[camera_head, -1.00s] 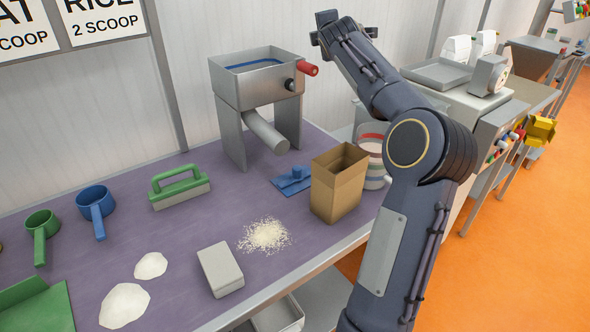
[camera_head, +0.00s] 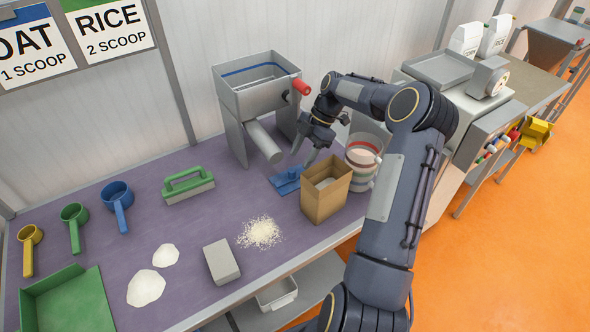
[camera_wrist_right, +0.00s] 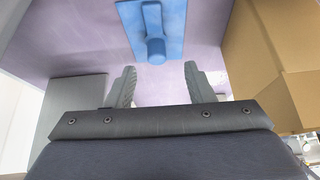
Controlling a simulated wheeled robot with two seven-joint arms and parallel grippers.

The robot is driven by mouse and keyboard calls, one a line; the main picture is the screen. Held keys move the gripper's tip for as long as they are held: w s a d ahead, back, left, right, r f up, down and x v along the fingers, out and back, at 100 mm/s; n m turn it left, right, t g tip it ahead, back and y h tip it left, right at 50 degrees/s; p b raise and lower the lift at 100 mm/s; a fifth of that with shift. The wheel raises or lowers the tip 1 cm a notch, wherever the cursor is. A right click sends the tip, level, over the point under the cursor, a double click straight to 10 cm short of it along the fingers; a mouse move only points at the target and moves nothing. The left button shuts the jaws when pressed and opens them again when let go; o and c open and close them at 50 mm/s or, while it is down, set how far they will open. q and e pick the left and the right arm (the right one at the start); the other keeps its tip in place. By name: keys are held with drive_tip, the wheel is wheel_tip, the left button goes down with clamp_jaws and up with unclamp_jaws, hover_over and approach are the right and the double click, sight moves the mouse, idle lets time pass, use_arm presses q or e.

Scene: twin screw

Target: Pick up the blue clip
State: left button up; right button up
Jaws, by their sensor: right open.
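The blue clip (camera_head: 286,181) lies flat on the purple table, between the metal hopper's chute and the brown paper bag. In the right wrist view the blue clip (camera_wrist_right: 154,30) shows as a flat plate with a raised knob, ahead of the fingertips. My right gripper (camera_head: 304,154) is above the clip, pointing down. Its fingers are open and empty in the right wrist view (camera_wrist_right: 160,84), apart from the clip. My left gripper is not in view.
The brown paper bag (camera_head: 327,196) stands close to the clip on the right. The metal hopper (camera_head: 259,92) stands behind it, with its chute (camera_head: 264,142) at the left. A striped bucket (camera_head: 364,160) is behind the bag. Spilled grains (camera_head: 260,232) lie in front.

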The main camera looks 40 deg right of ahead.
sight(292, 169)
drive_tip(key=x, duration=0.2)
drive_tip(key=p+x, duration=0.1)
drive_tip(key=x, duration=0.2)
drive_tip(key=shift+w+a+f, duration=0.2)
drive_tip(key=shift+w+a, duration=0.05)
drive_tip(key=shift+a, duration=0.05)
drive_tip(key=shift+a+f, duration=0.15)
drive_tip(key=shift+f, duration=0.3)
drive_tip(key=c, duration=1)
drive_tip(key=shift+c, duration=0.2)
drive_tip(key=shift+r, duration=0.1)
